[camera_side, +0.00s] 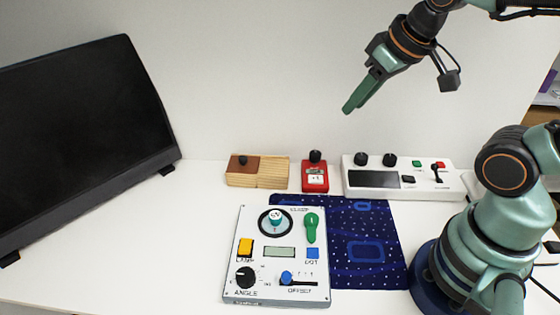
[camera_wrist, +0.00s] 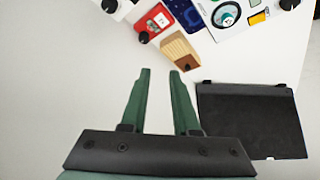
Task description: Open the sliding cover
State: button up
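A pale wooden box (camera_side: 273,172) stands at the back of the white table in the side view. A brown cover (camera_side: 250,161) with a small black knob (camera_side: 243,160) lies over the left part of its top. I cannot tell whether any opening shows beside the cover. In the wrist view the box (camera_wrist: 177,47) is ahead of the fingertips, slightly right, with the brown cover (camera_wrist: 184,62) at its near end. My gripper (camera_side: 348,109) is high above the table, right of the box and apart from it. Its two green fingers (camera_wrist: 160,72) are parted and empty.
A red device (camera_side: 315,180) and a white panel (camera_side: 400,193) stand right of the box. A control board (camera_side: 240,275) lies in front, partly on a blue mat (camera_side: 385,265). A black monitor (camera_side: 80,130) stands left. White table between monitor and box is clear.

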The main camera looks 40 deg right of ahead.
jog(key=shift+n+g, duration=0.3)
jog(key=shift+n, duration=0.2)
jog(key=w, duration=0.2)
jog(key=w+a, duration=0.1)
jog(key=w, duration=0.1)
jog(key=w+a+r, duration=0.1)
jog(key=w, duration=0.2)
grip_shut()
jog(key=n+g, duration=0.1)
jog(key=n, duration=0.1)
send_over(234, 160)
notch_tip(234, 160, down, 12)
jog(key=shift+y, duration=0.4)
jog(key=x, duration=0.9)
jog(key=shift+s+a+f, duration=0.1)
jog(key=shift+s+a, duration=0.05)
jog(key=shift+s, duration=0.15)
jog(key=shift+s+d, duration=0.3)
jog(key=shift+s, duration=0.6)
jog(key=shift+s+d, duration=0.3)
jog(key=shift+s, duration=0.65)
